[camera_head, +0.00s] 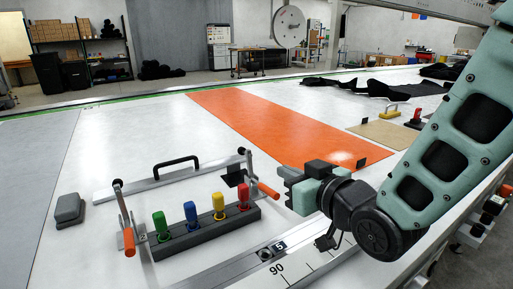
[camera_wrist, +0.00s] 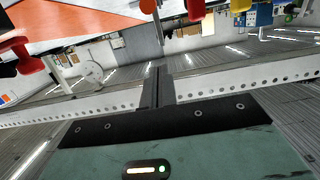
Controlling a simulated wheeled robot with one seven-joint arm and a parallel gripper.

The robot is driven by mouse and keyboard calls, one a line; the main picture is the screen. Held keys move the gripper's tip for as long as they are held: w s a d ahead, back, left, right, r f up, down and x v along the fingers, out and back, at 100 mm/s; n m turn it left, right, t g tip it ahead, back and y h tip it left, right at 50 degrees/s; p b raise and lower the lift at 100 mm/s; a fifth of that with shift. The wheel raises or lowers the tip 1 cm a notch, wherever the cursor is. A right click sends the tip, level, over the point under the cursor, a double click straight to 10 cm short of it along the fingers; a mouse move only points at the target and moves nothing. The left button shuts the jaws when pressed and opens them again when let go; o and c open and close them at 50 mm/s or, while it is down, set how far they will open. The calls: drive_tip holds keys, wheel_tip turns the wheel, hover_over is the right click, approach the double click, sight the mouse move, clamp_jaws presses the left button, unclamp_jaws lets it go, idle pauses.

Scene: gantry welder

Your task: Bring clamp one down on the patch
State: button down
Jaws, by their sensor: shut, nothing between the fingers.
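My gripper (camera_head: 288,178) is shut and empty, pointing left above the white table. It also shows in the wrist view (camera_wrist: 157,85), with its fingers together. A toggle clamp with an orange handle (camera_head: 268,190) stands just left of my gripper, with a gap that I cannot judge. I cannot tell for sure which thing is the patch.
A dark rack (camera_head: 205,235) holds several coloured pegs between the clamps. A grey block (camera_head: 68,209) lies at the left. An orange sheet (camera_head: 270,128) crosses the table behind. A tan board (camera_head: 385,134) and black cloth (camera_head: 375,87) lie farther right. A ruler strip (camera_head: 235,268) runs along the front.

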drive_tip(key=p+x, duration=0.4)
drive_tip(key=x, duration=0.8)
drive_tip(key=shift+w+p, duration=0.15)
drive_tip(key=shift+p, duration=0.2)
drive_tip(key=shift+a+p, duration=0.1)
drive_tip(key=shift+p, duration=0.2)
